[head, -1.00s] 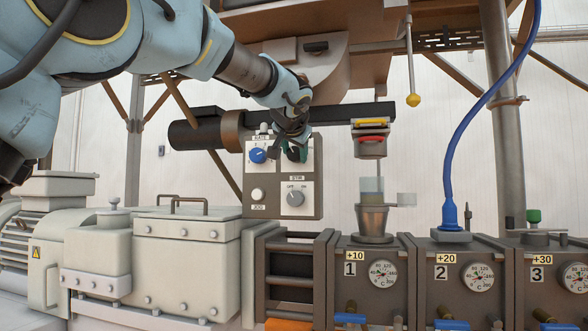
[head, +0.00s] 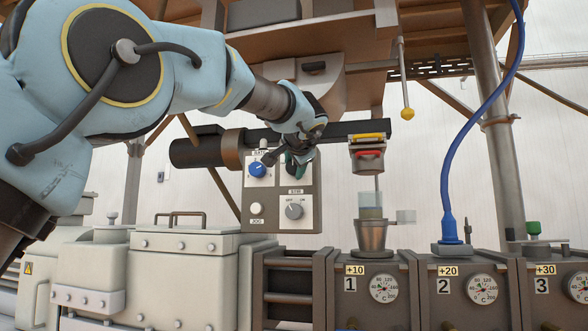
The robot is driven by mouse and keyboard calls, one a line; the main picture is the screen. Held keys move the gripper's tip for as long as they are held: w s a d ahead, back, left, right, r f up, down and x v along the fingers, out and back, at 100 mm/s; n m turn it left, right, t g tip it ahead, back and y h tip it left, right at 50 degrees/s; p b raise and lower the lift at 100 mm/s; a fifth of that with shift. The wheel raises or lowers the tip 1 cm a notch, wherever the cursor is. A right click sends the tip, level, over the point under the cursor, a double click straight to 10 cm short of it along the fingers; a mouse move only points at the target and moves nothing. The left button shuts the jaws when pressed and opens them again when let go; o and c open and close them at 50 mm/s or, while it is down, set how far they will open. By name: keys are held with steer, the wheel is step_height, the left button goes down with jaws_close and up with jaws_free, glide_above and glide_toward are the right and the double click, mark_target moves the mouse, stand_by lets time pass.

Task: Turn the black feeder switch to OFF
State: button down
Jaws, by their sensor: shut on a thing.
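A grey control panel (head: 248,222) hangs below the black horizontal barrel. My gripper (head: 294,168) is at the panel's upper right quarter, coming from above. It is shut on the black feeder switch, whose body and pointer are mostly hidden behind the fingers and wrist. I cannot read which way the switch points. A blue knob (head: 257,170) sits just left of my gripper, and a grey STIR knob (head: 294,211) with OFF and ON marks sits below it.
A white JOG button (head: 257,209) is at the panel's lower left. A cup on a metal stand (head: 372,234) is to the right, under the barrel's end. A hanging rod with a yellow ball (head: 407,114) and a blue hose (head: 447,190) stand farther right.

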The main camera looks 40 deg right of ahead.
steer(key=shift+c, duration=1.5)
jaws_free()
steer(key=b+v, duration=0.3)
steer(key=v, duration=0.8)
